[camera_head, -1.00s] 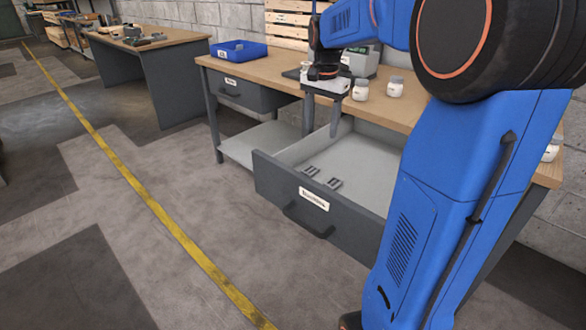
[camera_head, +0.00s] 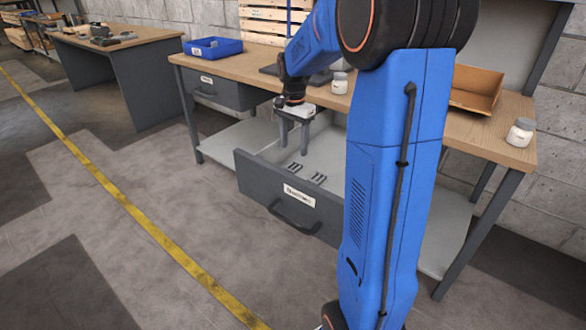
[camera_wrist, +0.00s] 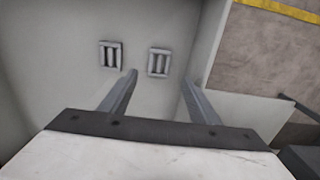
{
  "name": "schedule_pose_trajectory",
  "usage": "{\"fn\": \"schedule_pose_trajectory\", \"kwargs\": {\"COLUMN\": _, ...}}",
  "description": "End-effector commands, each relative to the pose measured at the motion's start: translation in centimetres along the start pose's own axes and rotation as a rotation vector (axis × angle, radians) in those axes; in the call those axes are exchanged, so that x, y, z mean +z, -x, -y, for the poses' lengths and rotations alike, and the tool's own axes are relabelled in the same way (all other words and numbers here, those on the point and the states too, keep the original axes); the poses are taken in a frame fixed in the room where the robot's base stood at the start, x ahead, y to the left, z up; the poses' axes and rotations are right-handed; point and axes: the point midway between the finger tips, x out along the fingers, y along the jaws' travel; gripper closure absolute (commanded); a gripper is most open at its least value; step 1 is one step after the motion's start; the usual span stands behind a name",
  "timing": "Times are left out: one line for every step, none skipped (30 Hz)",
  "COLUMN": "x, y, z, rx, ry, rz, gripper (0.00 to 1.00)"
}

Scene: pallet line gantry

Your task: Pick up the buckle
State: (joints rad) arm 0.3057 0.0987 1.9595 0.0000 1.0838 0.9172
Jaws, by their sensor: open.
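Two small grey buckles lie apart on the pale floor of the open drawer (camera_head: 262,165). In the head view one buckle (camera_head: 294,168) is at the left and the other buckle (camera_head: 319,178) is to its right, nearer the drawer's front. In the wrist view, one buckle (camera_wrist: 111,55) lies left of the fingers and the other buckle (camera_wrist: 158,62) lies ahead, between the lines of the two fingers. My gripper (camera_head: 292,135) is open and empty, over the drawer; its fingers also show in the wrist view (camera_wrist: 160,85). It touches neither buckle.
The drawer's front panel and side walls stand around the buckles. On the bench top (camera_head: 490,140) are a blue bin (camera_head: 213,48), white jars such as one at the right (camera_head: 520,132), and an orange-brown open box (camera_head: 476,88). The floor in front is clear.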

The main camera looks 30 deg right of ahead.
Motion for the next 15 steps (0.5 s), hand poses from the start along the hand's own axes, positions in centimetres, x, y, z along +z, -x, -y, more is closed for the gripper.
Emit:
{"fn": "schedule_pose_trajectory", "kwargs": {"x": 0.1, "y": -0.7, "z": -0.1, "rx": 0.002, "ry": 0.000, "rz": 0.002, "gripper": 0.44}}
{"fn": "schedule_pose_trajectory", "kwargs": {"x": 0.0, "y": -0.9, "z": 0.0, "rx": 0.001, "ry": 0.000, "rz": 0.001, "gripper": 0.44}}
{"fn": "schedule_pose_trajectory", "kwargs": {"x": 0.0, "y": -1.2, "z": 0.0, "rx": 0.000, "ry": 0.000, "rz": 0.000, "gripper": 0.44}}
{"fn": "schedule_pose_trajectory", "kwargs": {"x": 0.0, "y": -1.4, "z": 0.0, "rx": 0.000, "ry": 0.000, "rz": 0.000, "gripper": 0.44}}
{"fn": "schedule_pose_trajectory", "kwargs": {"x": 0.0, "y": -1.5, "z": 0.0, "rx": 0.000, "ry": 0.000, "rz": 0.000, "gripper": 0.44}}
{"fn": "schedule_pose_trajectory", "kwargs": {"x": 0.0, "y": -1.6, "z": 0.0, "rx": 0.000, "ry": 0.000, "rz": 0.000, "gripper": 0.44}}
{"fn": "schedule_pose_trajectory", "kwargs": {"x": 0.0, "y": -1.8, "z": 0.0, "rx": 0.000, "ry": 0.000, "rz": 0.000, "gripper": 0.44}}
{"fn": "schedule_pose_trajectory", "kwargs": {"x": 0.1, "y": -1.9, "z": -0.1, "rx": 0.000, "ry": 0.000, "rz": 0.000, "gripper": 0.44}}
{"fn": "schedule_pose_trajectory", "kwargs": {"x": 0.1, "y": -2.3, "z": -0.1, "rx": 0.001, "ry": 0.000, "rz": 0.000, "gripper": 0.44}}
{"fn": "schedule_pose_trajectory", "kwargs": {"x": 0.1, "y": -2.6, "z": -0.1, "rx": 0.001, "ry": 0.000, "rz": 0.001, "gripper": 0.44}}
{"fn": "schedule_pose_trajectory", "kwargs": {"x": 0.1, "y": -3.0, "z": -0.1, "rx": 0.002, "ry": 0.000, "rz": 0.001, "gripper": 0.44}}
{"fn": "schedule_pose_trajectory", "kwargs": {"x": 0.2, "y": -3.6, "z": -0.2, "rx": 0.003, "ry": 0.000, "rz": 0.002, "gripper": 0.44}}
{"fn": "schedule_pose_trajectory", "kwargs": {"x": 0.2, "y": -4.0, "z": -0.2, "rx": 0.002, "ry": 0.000, "rz": 0.002, "gripper": 0.44}}
{"fn": "schedule_pose_trajectory", "kwargs": {"x": 0.2, "y": -4.4, "z": -0.2, "rx": 0.002, "ry": 0.000, "rz": 0.001, "gripper": 0.44}}
{"fn": "schedule_pose_trajectory", "kwargs": {"x": 0.3, "y": -5.0, "z": -0.3, "rx": 0.003, "ry": 0.000, "rz": 0.002, "gripper": 0.44}}
